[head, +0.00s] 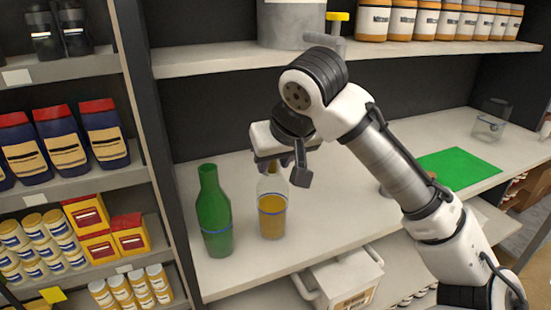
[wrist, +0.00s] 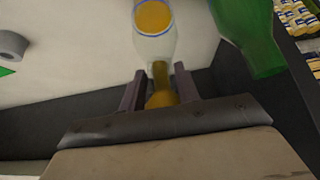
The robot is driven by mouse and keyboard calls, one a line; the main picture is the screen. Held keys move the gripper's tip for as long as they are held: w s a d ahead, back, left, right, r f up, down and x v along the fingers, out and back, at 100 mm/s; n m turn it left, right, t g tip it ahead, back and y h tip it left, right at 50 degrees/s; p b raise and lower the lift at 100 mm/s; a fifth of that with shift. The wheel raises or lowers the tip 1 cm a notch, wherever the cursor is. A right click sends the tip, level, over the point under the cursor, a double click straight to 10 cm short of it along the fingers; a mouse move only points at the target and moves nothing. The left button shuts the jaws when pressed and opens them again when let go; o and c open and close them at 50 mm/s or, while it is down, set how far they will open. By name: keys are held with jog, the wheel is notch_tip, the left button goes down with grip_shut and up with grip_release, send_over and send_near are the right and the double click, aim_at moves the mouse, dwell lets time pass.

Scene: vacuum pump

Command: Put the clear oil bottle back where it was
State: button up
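The clear oil bottle (head: 272,214), with yellow oil in its lower part and a blue ring, stands upright on the pale counter (head: 330,220), just right of a green bottle (head: 213,215). My gripper (head: 273,162) is over its top, hiding its neck. In the wrist view my gripper (wrist: 159,76) has one finger on each side of the clear bottle's neck (wrist: 160,72), with a visible gap on both sides. It looks open around the neck. The green bottle (wrist: 248,32) also shows there, close beside the fingers.
A green mat (head: 458,168) and a clear container (head: 490,120) are at the right of the counter. An upper shelf (head: 215,62) with jars (head: 403,20) and a grey pot (head: 290,25) overhangs the back. A dark upright (head: 165,140) stands at the left.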

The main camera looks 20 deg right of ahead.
jog(key=o, duration=0.4)
jog(key=shift+r, duration=0.3)
jog(key=b+v, duration=0.1)
jog(key=v, duration=1)
jog(key=shift+s+r, duration=0.3)
